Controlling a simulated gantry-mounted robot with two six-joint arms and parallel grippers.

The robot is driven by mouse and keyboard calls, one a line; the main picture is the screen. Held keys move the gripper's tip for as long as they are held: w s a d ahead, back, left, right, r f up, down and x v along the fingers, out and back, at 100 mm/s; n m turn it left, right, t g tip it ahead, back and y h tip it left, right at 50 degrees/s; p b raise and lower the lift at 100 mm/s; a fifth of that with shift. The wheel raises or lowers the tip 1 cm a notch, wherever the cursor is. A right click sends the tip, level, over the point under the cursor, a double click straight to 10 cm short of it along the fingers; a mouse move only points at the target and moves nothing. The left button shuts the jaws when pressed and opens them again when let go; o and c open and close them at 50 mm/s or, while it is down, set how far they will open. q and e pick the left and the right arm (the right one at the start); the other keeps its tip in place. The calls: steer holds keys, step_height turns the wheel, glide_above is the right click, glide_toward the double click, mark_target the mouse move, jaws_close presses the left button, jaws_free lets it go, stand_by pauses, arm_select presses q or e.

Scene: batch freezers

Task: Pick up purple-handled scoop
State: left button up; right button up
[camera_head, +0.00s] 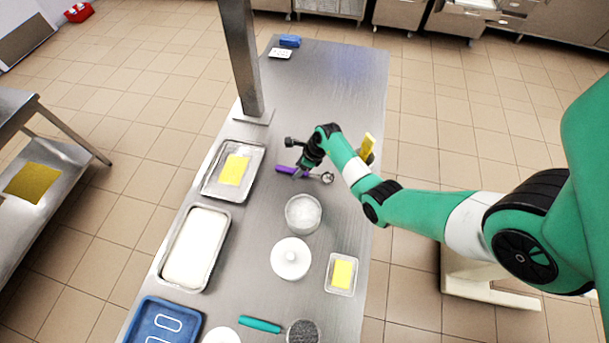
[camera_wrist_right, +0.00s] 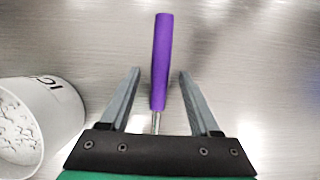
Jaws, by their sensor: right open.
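The purple-handled scoop (camera_head: 286,169) lies on the steel table, with its metal bowl end (camera_head: 327,177) to the right in the head view. My right gripper (camera_head: 299,172) is over the scoop at its handle. In the right wrist view the purple handle (camera_wrist_right: 162,62) runs between the two fingers of my right gripper (camera_wrist_right: 158,85), with a gap on each side. The fingers are open and the gripper is empty. The scoop's bowl is hidden in the wrist view. My left gripper does not show.
A white tub of white contents (camera_head: 303,213) stands near the scoop and shows in the wrist view (camera_wrist_right: 60,105). A metal tray with a yellow card (camera_head: 215,197) lies left. A lidded white tub (camera_head: 290,258) stands in front. A metal post (camera_head: 243,70) rises behind. The far tabletop is mostly clear.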

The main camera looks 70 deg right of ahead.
steer(key=shift+w+f, duration=0.15)
steer(key=shift+f, duration=0.2)
jaws_close()
steer(key=shift+r, duration=0.1)
